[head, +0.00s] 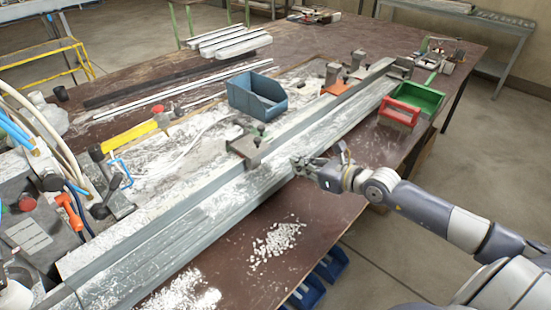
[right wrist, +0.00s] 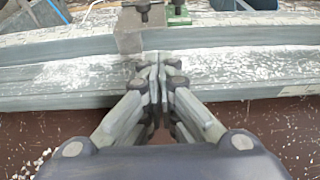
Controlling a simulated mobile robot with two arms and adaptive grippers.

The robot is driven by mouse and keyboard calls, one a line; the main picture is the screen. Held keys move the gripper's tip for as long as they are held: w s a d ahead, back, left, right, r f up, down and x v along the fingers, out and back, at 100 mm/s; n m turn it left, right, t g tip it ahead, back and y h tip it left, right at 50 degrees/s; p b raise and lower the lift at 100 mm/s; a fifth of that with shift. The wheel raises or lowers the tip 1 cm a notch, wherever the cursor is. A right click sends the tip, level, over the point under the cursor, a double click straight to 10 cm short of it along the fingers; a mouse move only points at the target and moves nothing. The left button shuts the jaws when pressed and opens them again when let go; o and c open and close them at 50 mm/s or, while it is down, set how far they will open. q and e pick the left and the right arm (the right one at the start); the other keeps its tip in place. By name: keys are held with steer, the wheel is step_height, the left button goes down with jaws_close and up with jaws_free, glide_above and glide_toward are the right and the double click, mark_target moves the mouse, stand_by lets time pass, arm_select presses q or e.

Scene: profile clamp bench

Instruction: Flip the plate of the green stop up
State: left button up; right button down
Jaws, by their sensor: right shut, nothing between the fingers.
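The green stop (head: 260,129) stands on the long grey metal profile near the middle of the bench. Its grey plate (head: 247,148) reaches over the near side of the rail. In the right wrist view the grey plate (right wrist: 128,35) shows at the top, with a green part (right wrist: 178,14) to its right. I cannot tell the plate's exact tilt. My right gripper (head: 299,163) is shut and empty, at the near edge of the profile, to the right of and nearer than the stop. In the right wrist view its closed fingertips (right wrist: 154,62) point at the profile, below the plate. My left gripper is not in view.
A blue bin (head: 257,97) stands behind the stop. An orange stop (head: 340,88) sits farther along the rail. White chips (head: 275,242) cover part of the near tabletop.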

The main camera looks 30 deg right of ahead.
steer(key=x, duration=0.8)
steer(key=shift+w, duration=0.2)
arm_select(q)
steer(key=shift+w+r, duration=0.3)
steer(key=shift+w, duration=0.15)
arm_select(e)
steer(key=shift+w+a+f, duration=0.25)
steer(key=shift+w, duration=0.3)
arm_select(q)
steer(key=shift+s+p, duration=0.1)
steer(key=shift+p, duration=0.2)
